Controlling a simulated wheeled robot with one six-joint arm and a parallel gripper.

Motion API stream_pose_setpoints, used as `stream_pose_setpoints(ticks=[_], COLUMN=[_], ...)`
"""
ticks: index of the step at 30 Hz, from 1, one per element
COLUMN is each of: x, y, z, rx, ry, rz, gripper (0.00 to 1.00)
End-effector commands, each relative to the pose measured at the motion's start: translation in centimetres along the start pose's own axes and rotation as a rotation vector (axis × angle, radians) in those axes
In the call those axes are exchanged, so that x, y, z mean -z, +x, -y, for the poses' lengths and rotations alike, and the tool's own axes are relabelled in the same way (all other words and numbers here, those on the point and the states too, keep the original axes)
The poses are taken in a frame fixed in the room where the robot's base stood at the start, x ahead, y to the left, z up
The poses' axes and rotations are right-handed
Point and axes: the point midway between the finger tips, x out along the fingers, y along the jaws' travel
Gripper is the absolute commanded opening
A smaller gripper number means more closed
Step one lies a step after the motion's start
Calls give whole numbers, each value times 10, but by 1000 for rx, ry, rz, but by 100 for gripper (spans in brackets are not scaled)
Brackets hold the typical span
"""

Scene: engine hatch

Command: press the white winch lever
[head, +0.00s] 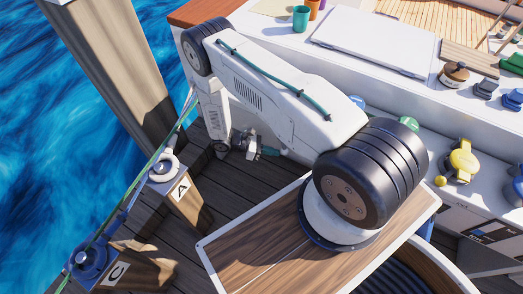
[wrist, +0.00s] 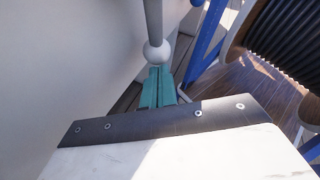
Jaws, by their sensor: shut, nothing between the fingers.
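In the wrist view, a pale ball knob (wrist: 157,52) on a straight grey rod (wrist: 153,18) appears to be the white winch lever. My gripper (wrist: 159,72) has its teal fingers shut with nothing between them. The fingertips are right at the lower edge of the ball; I cannot tell whether they touch it. A dark ribbed drum (wrist: 285,35) is at the upper right, with blue frame bars (wrist: 206,40) between it and the rod. In the head view, my gripper (head: 272,152) shows small beyond my arm, and I cannot make out the lever there.
A pale wall (wrist: 75,60) runs close along the left in the wrist view. In the head view, posts marked A (head: 180,190) and C (head: 118,272) carry lines at the left. A white bench (head: 360,95) with jars and caps (head: 463,160) lies at the right.

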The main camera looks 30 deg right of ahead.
Motion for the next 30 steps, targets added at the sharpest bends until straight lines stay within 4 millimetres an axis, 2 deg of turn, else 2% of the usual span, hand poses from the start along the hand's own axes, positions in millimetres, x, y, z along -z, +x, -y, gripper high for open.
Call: stream_pose_setpoints(ticks=[3, 11, 14, 24, 30], x=[1, 0, 1, 6, 6], y=[9, 6, -2, -57, -70], z=[3, 3, 2, 0, 0], rx=[37, 35, 34, 33, 36], ry=[-36, -36, -34, -35, -36], rz=[78, 79, 78, 79, 79], gripper=[0, 0, 0, 0, 0])
